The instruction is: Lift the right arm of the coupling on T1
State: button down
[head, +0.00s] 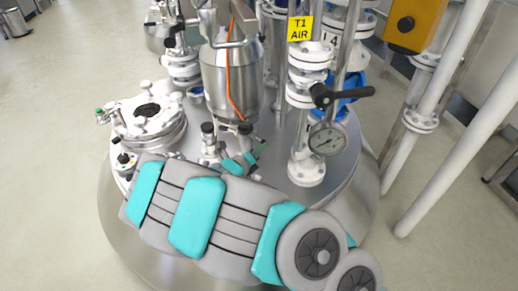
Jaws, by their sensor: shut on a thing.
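The yellow T1 AIR label (300,28) hangs on a white flanged pipe at the top of the reactor lid. My gripper (245,160), small with teal and dark parts, is at the middle of the lid, just beyond my large grey and teal arm. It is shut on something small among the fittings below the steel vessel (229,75). My arm and the small scale hide the jaws' contact. I cannot clearly make out the coupling or tell its two arms apart, nor whether the right arm is raised.
A pressure gauge (327,139) and a black-handled valve (341,95) stand right of my gripper. A white round hatch (147,117) is on the left of the lid. White pipes (445,150) and a yellow box (414,24) are at the right. Open floor (50,170) lies left.

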jog(key=shift+s+d+r+n+t+h, duration=0.2)
jog(key=shift+r+n+h, duration=0.3)
jog(key=shift+n, duration=0.6)
jog(key=shift+w+d+r+n+t+h, duration=0.2)
jog(key=shift+r+n+h, duration=0.25)
jog(key=shift+n, duration=0.65)
jog(key=shift+s+d+r+n+t+h, duration=0.1)
jog(key=shift+r+n+t+h, duration=0.35)
jog(key=shift+n, duration=0.65)
jog(key=shift+a, duration=0.1)
jog(key=c, duration=1.2)
grip_release()
jog(key=shift+v, duration=3.9)
